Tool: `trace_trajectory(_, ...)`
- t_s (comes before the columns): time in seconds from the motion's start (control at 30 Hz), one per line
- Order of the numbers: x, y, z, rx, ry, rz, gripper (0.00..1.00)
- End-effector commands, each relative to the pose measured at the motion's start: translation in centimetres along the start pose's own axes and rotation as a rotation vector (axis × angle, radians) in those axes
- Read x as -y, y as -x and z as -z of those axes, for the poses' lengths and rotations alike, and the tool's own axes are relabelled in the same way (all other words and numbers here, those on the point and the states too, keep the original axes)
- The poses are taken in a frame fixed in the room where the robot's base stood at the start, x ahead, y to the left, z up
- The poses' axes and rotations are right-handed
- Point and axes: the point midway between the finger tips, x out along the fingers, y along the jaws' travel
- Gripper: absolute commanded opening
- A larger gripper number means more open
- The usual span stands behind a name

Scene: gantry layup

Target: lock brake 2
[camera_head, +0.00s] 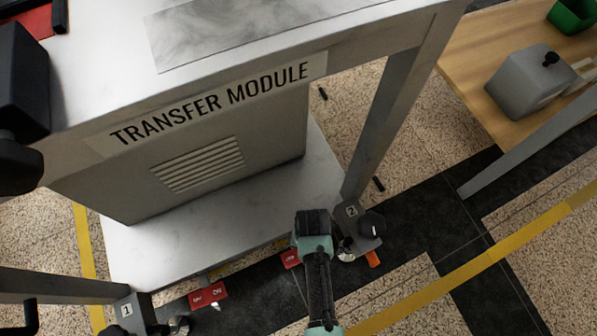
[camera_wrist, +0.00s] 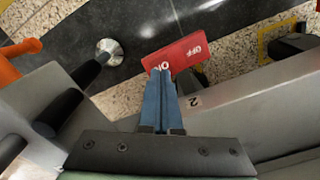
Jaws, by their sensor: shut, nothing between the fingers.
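The red brake pedal by the "2" label (camera_wrist: 194,101) carries the words ON and OFF; this pedal (camera_wrist: 178,54) lies just beyond my fingertips in the wrist view. My gripper (camera_wrist: 160,72) is shut and empty, its blue fingers side by side and pointing at the ON end. I cannot tell whether the tips touch the pedal. In the head view my wrist hides most of this pedal (camera_head: 290,259), and the fingertips are hidden too. The bracket marked 2 (camera_head: 351,212) stands just right of my wrist, at the foot of the module's leg.
The white transfer module (camera_head: 215,100) stands above and behind. A second red pedal (camera_head: 208,295) lies near the bracket marked 1 (camera_head: 127,310). A metal foot (camera_wrist: 109,50) and an orange part (camera_wrist: 20,55) are left of my fingers. A wooden table (camera_head: 465,60) stands at the right.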

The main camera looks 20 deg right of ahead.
Motion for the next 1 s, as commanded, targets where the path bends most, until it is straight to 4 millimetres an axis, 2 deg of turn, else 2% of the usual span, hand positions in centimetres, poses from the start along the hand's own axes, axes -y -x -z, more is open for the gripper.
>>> trace_trajectory(1.0,0.0,-1.2,0.0,-0.001,0.000,0.000,0.00)
